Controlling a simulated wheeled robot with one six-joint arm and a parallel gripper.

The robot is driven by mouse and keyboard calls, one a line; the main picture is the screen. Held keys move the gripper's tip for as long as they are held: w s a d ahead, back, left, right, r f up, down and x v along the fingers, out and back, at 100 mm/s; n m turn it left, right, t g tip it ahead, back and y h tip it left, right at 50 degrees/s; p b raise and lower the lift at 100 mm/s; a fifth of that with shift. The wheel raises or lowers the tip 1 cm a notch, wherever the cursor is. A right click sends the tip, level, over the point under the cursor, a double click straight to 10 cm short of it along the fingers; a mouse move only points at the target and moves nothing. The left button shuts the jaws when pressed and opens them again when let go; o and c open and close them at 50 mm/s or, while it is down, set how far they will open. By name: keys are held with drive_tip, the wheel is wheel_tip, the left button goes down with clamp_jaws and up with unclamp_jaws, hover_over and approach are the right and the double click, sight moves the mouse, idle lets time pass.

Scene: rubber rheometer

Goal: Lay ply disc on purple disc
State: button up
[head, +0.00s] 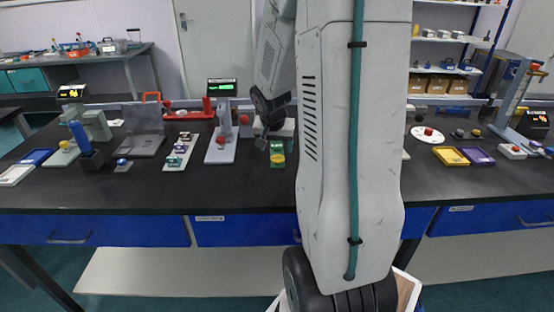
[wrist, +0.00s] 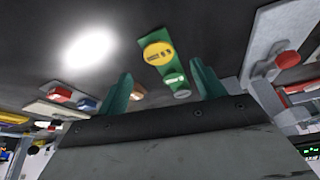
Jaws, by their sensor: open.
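My gripper (head: 262,138) hangs above the bench in the head view. In the wrist view its two teal fingers (wrist: 160,84) stand wide apart with nothing between them. A green strip (wrist: 153,38) lies on the black bench beyond the fingers, with a round yellow piece (wrist: 158,53) and smaller pale pieces on it. The strip also shows in the head view (head: 277,147), just right of and below the gripper. A pale board (head: 181,150) at left carries small pieces, one purplish (head: 174,160). I cannot tell which piece is the ply disc or the purple disc.
A press-like device with a red knob (head: 221,142) stands left of the gripper. A grey metal box (head: 143,142) is farther left. Yellow (head: 450,156) and purple (head: 477,156) trays lie at right. The front bench strip is clear. My arm hides the centre right.

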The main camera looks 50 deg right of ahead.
sight(278, 158)
drive_tip(key=x, duration=0.4)
drive_tip(key=shift+f, duration=0.35)
drive_tip(key=c, duration=1.1)
drive_tip(key=shift+r, duration=0.15)
